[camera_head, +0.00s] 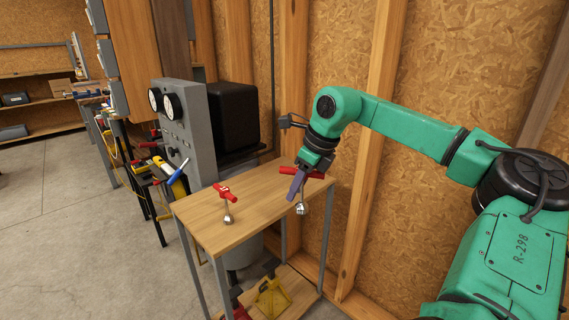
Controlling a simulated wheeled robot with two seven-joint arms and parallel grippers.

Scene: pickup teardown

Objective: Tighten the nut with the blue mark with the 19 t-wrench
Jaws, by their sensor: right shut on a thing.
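My right gripper (295,192), with purple fingers, points down over the right part of a small wooden table. It is shut on a red-handled T-wrench (316,175), whose handle shows on both sides of the fingers. The wrench's metal shaft and socket (302,209) hang below, near the table's right edge; I cannot tell whether the socket touches the tabletop. The sizes on both wrenches are too small to read. No nut with a blue mark shows. My left gripper is out of view.
The wooden table (238,233) has a lower shelf with a yellow stand (271,297). Behind it are a grey panel with gauges (184,125) and a black box (234,115). A wood-panelled wall borders the right side. The concrete floor (70,220) at left is open.

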